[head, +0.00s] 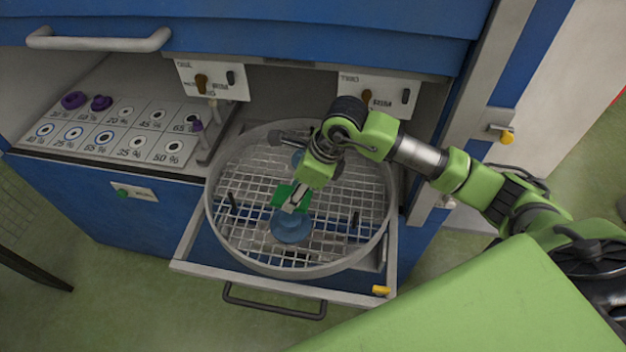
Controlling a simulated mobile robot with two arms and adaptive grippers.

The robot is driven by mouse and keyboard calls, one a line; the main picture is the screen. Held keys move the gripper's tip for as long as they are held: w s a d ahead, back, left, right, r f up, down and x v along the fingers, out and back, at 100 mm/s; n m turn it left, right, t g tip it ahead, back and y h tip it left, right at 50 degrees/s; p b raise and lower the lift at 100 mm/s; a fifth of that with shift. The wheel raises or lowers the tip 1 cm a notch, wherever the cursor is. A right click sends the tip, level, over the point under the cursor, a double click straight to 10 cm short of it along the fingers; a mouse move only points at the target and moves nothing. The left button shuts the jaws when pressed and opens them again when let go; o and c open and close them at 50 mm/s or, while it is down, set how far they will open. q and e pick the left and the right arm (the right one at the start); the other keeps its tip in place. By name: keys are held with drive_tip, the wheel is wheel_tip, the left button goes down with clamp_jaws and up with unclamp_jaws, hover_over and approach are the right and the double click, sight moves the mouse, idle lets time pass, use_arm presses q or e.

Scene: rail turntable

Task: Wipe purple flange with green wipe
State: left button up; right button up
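My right gripper (296,200) reaches in from the right over the round mesh turntable (244,253) and points down. Its fingers look closed on the green wipe (279,195), which shows on both sides of them. A blue flange (291,228) sits on the mesh just in front of the wipe; I cannot tell if they touch. My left gripper is not in view.
The turntable has a raised grey rim and stands on a pulled-out drawer (205,270) with a dark handle (275,304). Dark pegs rise from the mesh. Another bluish round part is half hidden behind my gripper. The labelled panel (120,128) holds several ring parts.

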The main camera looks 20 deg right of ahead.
sight(288, 217)
drive_tip(key=shift+s+a+f+b, duration=0.15)
drive_tip(key=shift+a+f+b, duration=0.45)
drive_tip(key=shift+a+f, duration=0.35)
drive_tip(key=shift+d+f+b, duration=0.2)
drive_tip(key=shift+f+b, duration=0.05)
drive_tip(key=shift+f, duration=0.35)
drive_tip(key=shift+d+f+b, duration=0.2)
drive_tip(key=shift+f+b, duration=0.05)
drive_tip(key=shift+f, duration=0.35)
drive_tip(key=shift+d+f+b, duration=0.15)
drive_tip(key=shift+f+b, duration=0.3)
drive_tip(key=shift+f, duration=0.55)
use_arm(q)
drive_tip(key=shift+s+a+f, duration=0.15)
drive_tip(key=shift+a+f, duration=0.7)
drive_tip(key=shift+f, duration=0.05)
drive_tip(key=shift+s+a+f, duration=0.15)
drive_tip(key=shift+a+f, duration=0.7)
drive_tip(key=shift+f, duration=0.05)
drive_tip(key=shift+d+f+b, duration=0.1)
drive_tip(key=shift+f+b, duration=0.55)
use_arm(e)
drive_tip(key=shift+f, duration=0.6)
drive_tip(key=shift+a, duration=0.2)
